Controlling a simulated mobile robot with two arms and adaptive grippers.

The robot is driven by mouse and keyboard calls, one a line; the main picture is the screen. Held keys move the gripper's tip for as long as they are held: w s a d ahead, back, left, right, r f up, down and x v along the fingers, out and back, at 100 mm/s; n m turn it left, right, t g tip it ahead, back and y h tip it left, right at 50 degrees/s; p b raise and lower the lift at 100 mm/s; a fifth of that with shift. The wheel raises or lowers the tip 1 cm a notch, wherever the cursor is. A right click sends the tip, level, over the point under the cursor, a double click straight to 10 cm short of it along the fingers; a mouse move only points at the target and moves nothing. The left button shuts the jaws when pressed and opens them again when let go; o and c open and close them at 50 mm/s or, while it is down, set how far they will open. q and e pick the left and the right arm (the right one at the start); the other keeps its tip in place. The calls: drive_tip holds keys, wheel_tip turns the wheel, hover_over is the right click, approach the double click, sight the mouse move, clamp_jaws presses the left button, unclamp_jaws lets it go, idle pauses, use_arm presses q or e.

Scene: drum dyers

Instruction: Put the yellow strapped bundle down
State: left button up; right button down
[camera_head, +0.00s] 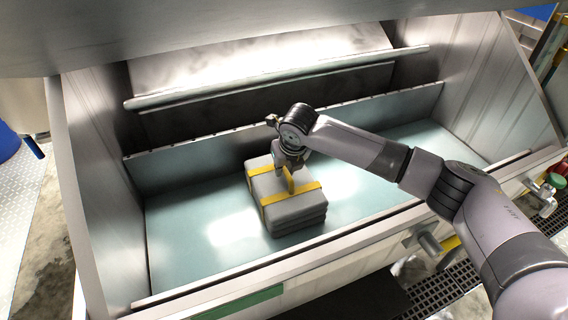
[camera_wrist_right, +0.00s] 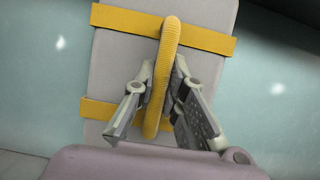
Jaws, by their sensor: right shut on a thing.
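The yellow strapped bundle (camera_head: 285,208) is a stack of grey folded layers with yellow straps and a yellow loop handle. In the head view it sits in the wide metal trough, and its underside appears to be at the trough floor; I cannot tell if it bears its full weight there. My right gripper (camera_head: 291,170) is above the bundle, shut on its handle. In the right wrist view the bundle (camera_wrist_right: 120,72) lies below, and the gripper's fingers (camera_wrist_right: 158,112) stand on both sides of the yellow handle. My left gripper is not in view.
The metal trough (camera_head: 190,262) has a pale blue-green floor, clear to the left and right of the bundle. Its high side walls and front rim surround it. A rounded bar (camera_head: 280,78) runs along the back. A floor grate (camera_head: 440,295) lies in front at the right.

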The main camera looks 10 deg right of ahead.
drive_tip(key=shift+r, duration=0.1)
drive_tip(key=c, duration=2)
unclamp_jaws()
drive_tip(key=o, duration=0.4)
drive_tip(key=shift+s, duration=0.1)
drive_tip(key=shift+c, duration=0.2)
drive_tip(key=shift+s+r, duration=0.1)
drive_tip(key=shift+r, duration=0.35)
drive_tip(key=b+v, duration=0.1)
drive_tip(key=v, duration=1)
drive_tip(key=shift+b, duration=0.3)
drive_tip(key=shift+s+f, duration=0.1)
